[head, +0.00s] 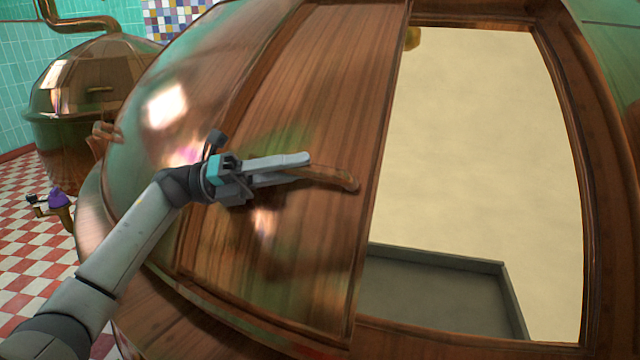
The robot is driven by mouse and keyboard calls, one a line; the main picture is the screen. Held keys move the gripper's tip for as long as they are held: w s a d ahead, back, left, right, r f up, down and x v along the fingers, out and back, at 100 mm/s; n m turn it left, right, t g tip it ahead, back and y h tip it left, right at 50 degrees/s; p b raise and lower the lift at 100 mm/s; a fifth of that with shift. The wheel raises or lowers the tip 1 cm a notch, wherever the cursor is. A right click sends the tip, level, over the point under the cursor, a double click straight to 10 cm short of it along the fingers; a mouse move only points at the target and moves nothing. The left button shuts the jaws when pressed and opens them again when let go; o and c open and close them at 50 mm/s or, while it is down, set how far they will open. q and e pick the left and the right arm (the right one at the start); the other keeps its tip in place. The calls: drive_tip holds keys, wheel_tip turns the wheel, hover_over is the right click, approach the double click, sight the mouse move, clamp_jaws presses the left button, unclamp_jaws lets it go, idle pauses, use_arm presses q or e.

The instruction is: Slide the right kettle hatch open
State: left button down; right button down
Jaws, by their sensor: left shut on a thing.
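The large copper kettle (165,100) fills most of the head view. Its curved copper hatch (320,90) covers the left part of the framed opening. The right part of the opening is uncovered and shows a pale surface (490,140) inside. A curved copper handle (335,178) sits on the hatch. My left gripper (308,166) comes in from the left and is shut on the left end of this handle. The handle's right end sticks out past the fingers. My right gripper is not in view.
A grey ledge or tray (440,258) shows low inside the opening. A second copper kettle (85,85) with a pipe stands at the back left. A purple-topped fitting (58,199) is at the left over the red and white checkered floor (30,250).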

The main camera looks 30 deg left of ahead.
use_arm(q)
drive_tip(key=shift+w+a+f, duration=0.1)
drive_tip(key=shift+a+f, duration=0.1)
drive_tip(key=shift+a, duration=0.4)
drive_tip(key=shift+r, duration=0.1)
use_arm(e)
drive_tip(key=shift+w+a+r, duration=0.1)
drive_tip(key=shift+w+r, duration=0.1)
use_arm(q)
drive_tip(key=c, duration=0.9)
unclamp_jaws()
drive_tip(key=shift+a, duration=0.15)
drive_tip(key=shift+c, duration=0.2)
drive_tip(key=shift+o, duration=1.3)
drive_tip(key=shift+r, duration=0.15)
drive_tip(key=v, duration=1.5)
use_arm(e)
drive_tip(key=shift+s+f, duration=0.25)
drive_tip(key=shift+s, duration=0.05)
